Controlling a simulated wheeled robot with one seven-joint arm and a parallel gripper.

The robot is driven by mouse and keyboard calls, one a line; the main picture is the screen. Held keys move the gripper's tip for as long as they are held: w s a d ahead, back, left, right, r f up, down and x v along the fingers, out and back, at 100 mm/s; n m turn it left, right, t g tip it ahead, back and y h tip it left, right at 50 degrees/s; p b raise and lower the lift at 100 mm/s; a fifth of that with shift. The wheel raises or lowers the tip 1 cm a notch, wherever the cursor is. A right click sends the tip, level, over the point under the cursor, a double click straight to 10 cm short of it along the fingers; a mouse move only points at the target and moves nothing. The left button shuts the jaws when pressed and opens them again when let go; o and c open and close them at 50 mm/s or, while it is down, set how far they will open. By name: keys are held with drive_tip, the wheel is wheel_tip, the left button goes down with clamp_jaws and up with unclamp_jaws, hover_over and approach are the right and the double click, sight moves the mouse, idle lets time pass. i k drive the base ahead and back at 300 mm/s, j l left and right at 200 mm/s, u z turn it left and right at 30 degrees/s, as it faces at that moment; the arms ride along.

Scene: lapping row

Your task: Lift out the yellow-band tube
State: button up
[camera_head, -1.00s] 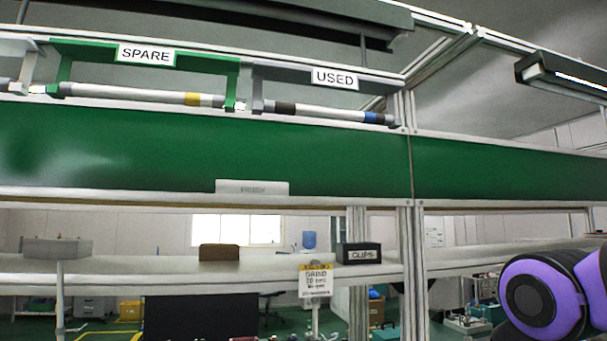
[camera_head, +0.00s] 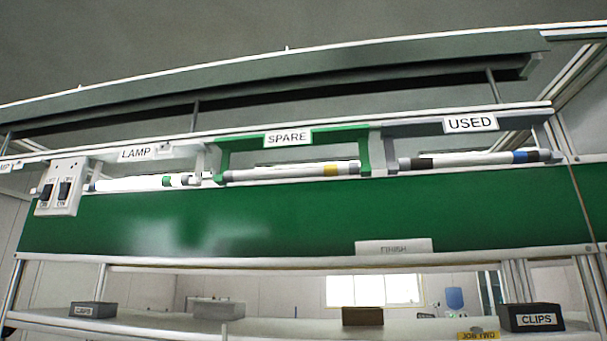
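The yellow-band tube (camera_head: 290,172) is white with grey ends and a yellow band near its right end. It lies level in the green holder (camera_head: 225,152) under the SPARE sign (camera_head: 288,138), above the green panel. To its right, a tube with dark and blue bands (camera_head: 470,160) lies in the grey holder under the USED sign (camera_head: 470,123). To its left, a tube with a green band (camera_head: 140,183) lies under the LAMP sign (camera_head: 135,154). My gripper is not in view.
A switch box (camera_head: 62,187) with two dark switches hangs at the left end of the rail. The green panel (camera_head: 300,222) spans below the tubes. On the shelf beneath stand a CLIPS box (camera_head: 531,317), a brown block (camera_head: 362,316) and grey boxes (camera_head: 218,309).

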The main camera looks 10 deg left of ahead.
sight(333, 169)
drive_tip(key=i+j, duration=0.1)
drive_tip(key=j, duration=0.3)
drive_tip(key=i+j, duration=0.1)
drive_tip(key=j, duration=0.25)
drive_tip(key=i+j, duration=0.1)
drive_tip(key=j, duration=0.3)
drive_tip(key=i+j, duration=0.1)
drive_tip(key=j, duration=0.25)
drive_tip(key=i+j, duration=0.1)
drive_tip(key=j, duration=0.3)
